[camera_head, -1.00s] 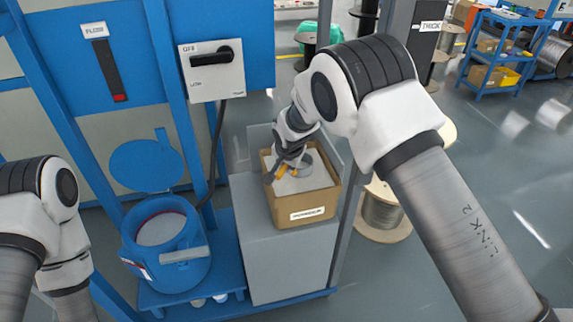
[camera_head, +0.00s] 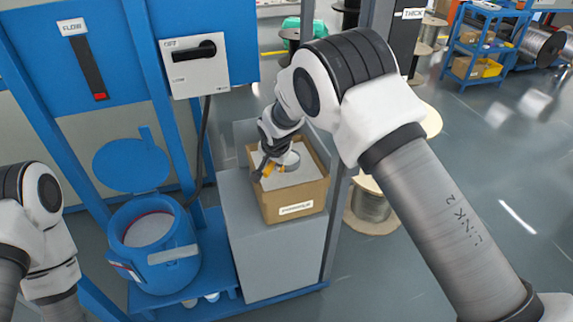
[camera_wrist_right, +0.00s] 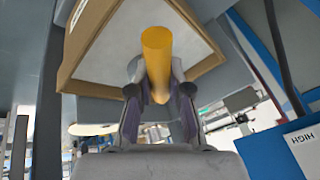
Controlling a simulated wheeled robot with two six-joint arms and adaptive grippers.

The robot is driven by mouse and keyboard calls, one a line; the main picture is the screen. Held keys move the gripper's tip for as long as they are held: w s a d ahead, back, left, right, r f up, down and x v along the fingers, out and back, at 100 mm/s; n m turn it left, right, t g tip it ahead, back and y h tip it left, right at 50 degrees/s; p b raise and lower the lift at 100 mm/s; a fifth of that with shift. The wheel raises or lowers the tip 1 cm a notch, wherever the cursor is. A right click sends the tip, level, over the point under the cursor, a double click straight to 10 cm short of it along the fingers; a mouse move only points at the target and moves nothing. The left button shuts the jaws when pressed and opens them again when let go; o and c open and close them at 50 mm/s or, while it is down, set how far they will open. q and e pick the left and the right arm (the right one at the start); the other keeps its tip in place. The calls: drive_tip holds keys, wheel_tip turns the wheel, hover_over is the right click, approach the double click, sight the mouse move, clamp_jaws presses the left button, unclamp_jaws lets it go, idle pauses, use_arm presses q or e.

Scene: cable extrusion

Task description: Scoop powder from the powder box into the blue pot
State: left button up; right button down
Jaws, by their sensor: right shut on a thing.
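The powder box (camera_head: 300,200) is an open cardboard box with pale powder (camera_head: 306,176) inside, standing on a grey cabinet. My right gripper (camera_head: 268,168) is at the box's left side, over the opening. It is shut on the yellow handle of a scoop (camera_head: 279,167), which also shows in the right wrist view (camera_wrist_right: 157,55). The scoop's grey head lies at the powder; whether it holds any powder I cannot tell. The blue pot (camera_head: 160,265) stands left of the cabinet, its round lid (camera_head: 131,165) raised and pale material inside. My left gripper is outside the view; only its arm shows.
The grey cabinet (camera_head: 275,255) separates the pot from the floor at right. A panel with a black switch (camera_head: 195,65) hangs on the blue frame behind. Cable spools (camera_head: 370,205) stand behind at right.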

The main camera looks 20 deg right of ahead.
drive_tip(key=shift+r, duration=0.15)
wheel_tip(320, 180, up, 10)
drive_tip(key=p, duration=0.7)
drive_tip(key=shift+r, duration=0.2)
drive_tip(key=shift+f, duration=0.15)
